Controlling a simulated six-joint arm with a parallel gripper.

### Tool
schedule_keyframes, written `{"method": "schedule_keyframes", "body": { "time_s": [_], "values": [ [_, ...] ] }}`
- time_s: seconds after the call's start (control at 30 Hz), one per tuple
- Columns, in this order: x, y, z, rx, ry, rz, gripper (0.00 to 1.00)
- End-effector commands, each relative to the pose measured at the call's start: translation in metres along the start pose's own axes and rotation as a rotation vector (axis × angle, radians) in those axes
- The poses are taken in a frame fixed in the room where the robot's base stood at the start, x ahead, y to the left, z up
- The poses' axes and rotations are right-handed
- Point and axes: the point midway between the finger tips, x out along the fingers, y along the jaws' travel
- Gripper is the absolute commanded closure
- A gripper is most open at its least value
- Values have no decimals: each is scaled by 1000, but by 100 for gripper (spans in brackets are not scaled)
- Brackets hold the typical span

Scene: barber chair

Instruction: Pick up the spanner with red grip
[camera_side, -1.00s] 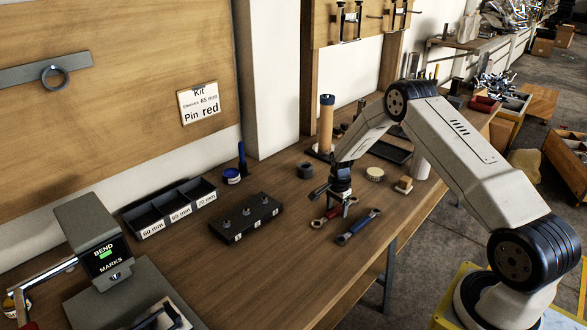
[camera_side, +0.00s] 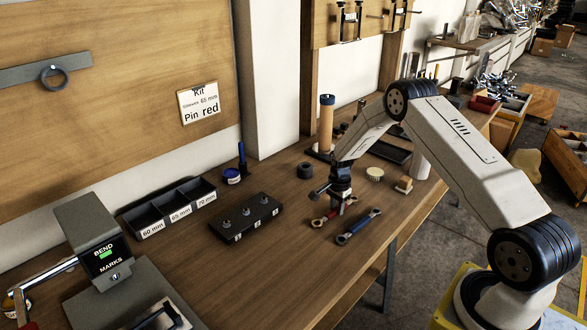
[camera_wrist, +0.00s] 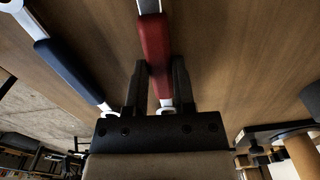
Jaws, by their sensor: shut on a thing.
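The spanner with red grip (camera_wrist: 155,45) lies on the bench, its red handle between my jaws in the wrist view. It also shows in the side view (camera_side: 325,219), partly hidden behind my gripper. My gripper (camera_wrist: 158,75) is shut on the red grip, one finger on each side; it also shows in the side view (camera_side: 341,207), pointing down at the bench. A second spanner with a blue grip (camera_side: 357,227) lies just in front, apart from my fingers. In the wrist view the blue-grip spanner (camera_wrist: 68,70) is at the left.
A black block with several pegs (camera_side: 245,217) sits left of my gripper. A labelled three-bin tray (camera_side: 170,207) is further left. A dark ring (camera_side: 305,170) and a round tin (camera_side: 375,173) stand behind. Bare bench (camera_side: 270,275) lies in front-left.

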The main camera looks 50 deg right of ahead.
Motion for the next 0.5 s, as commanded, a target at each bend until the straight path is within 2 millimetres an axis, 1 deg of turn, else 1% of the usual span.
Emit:
{"method": "schedule_keyframes", "body": {
  "time_s": [0.17, 0.37, 0.5],
  "values": [
    [-10, 0, 0, 0, 1, -1, 100],
    [-32, -1, 0, 0, 2, -2, 100],
    [-44, 11, 3, 0, 1, -1, 100]
  ]
}}
